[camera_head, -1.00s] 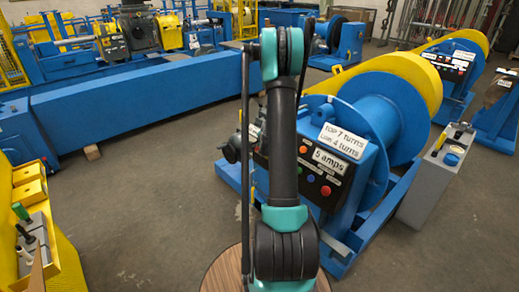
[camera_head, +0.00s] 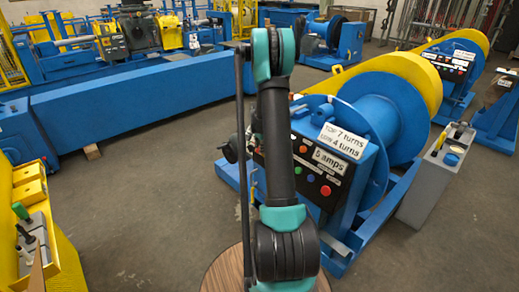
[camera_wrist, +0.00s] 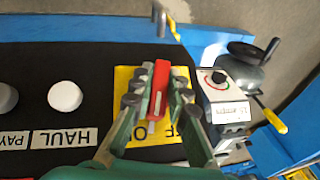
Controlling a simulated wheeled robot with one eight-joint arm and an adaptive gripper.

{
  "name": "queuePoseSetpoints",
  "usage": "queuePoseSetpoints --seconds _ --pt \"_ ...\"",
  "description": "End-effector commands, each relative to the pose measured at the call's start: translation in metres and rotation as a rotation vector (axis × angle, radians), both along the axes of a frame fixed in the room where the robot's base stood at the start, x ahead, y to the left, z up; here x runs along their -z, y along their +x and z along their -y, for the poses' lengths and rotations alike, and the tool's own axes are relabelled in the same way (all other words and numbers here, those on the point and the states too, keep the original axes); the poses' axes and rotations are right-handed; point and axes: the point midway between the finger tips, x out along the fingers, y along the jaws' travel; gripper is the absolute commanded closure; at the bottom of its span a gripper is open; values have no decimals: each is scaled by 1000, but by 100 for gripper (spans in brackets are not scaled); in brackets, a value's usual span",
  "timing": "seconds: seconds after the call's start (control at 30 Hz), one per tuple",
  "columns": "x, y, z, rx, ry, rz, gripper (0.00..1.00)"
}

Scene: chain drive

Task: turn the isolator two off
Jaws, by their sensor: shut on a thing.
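In the wrist view, a red handle (camera_wrist: 158,90) stands on a yellow plate (camera_wrist: 124,78) with partly hidden black lettering, set in a black panel. The red handle is the switch lever in front of me; I cannot read which isolator it is. My gripper (camera_wrist: 160,97) has its green fingers on both sides of the red handle and is shut on it. The fingers cover much of the plate and its lettering. In the head view my arm hides the gripper and the switch.
A white button (camera_wrist: 65,96) and HAUL and PAY labels lie left of the plate. A grey box with a black knob (camera_wrist: 218,77) and a dark handwheel (camera_wrist: 253,50) stand close on the right. In the head view, a blue winch drum (camera_head: 365,125) stands right of my arm.

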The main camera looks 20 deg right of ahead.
Motion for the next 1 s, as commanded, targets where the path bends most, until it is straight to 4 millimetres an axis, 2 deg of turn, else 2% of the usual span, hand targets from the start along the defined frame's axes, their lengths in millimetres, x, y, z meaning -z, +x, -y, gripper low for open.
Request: queuePoseSetpoints --seconds 0.7,1.0 --pt "0 0 0 -301 -207 -567 100" --pt "0 -1 1 -398 -272 -747 100"
